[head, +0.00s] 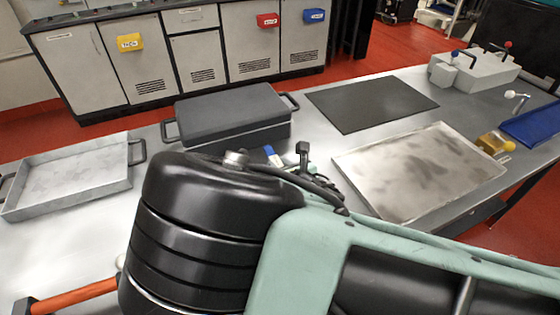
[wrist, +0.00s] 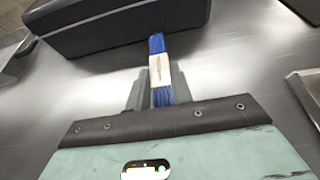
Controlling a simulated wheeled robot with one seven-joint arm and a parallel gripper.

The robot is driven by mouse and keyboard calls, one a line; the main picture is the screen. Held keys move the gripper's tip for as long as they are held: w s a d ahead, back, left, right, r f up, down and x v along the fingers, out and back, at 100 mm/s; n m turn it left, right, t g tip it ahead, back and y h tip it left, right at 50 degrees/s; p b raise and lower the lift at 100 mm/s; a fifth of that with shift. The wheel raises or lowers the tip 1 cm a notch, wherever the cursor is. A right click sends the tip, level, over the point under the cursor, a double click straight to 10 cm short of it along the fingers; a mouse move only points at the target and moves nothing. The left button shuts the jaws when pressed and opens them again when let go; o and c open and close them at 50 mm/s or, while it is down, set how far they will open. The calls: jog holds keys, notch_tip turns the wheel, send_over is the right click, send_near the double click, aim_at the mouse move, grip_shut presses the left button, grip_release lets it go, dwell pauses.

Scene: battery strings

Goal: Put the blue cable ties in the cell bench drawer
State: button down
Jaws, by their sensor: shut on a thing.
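The blue cable ties (wrist: 157,44) are a narrow bundle with a white band around the middle. My gripper (wrist: 158,88) is shut on them, and their far end sticks out past the fingers over the steel bench top. In the head view a small blue end of the ties (head: 269,150) shows behind my arm, which hides most of my gripper. I cannot tell from these views which front is the cell bench drawer; no open drawer is visible.
A dark lidded case (head: 235,105) stands just beyond the ties. A grey tray (head: 70,205) is at left, a steel tray (head: 415,170) at right, a black mat (head: 370,102) behind it. An orange bar (head: 75,297) is at lower left. Grey cabinets (head: 75,70) stand across the red floor.

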jog(key=shift+f, duration=1.1)
jog(key=shift+f, duration=0.2)
jog(key=c, duration=1.2)
grip_release()
jog(key=shift+r, duration=0.1)
jog(key=shift+c, duration=0.2)
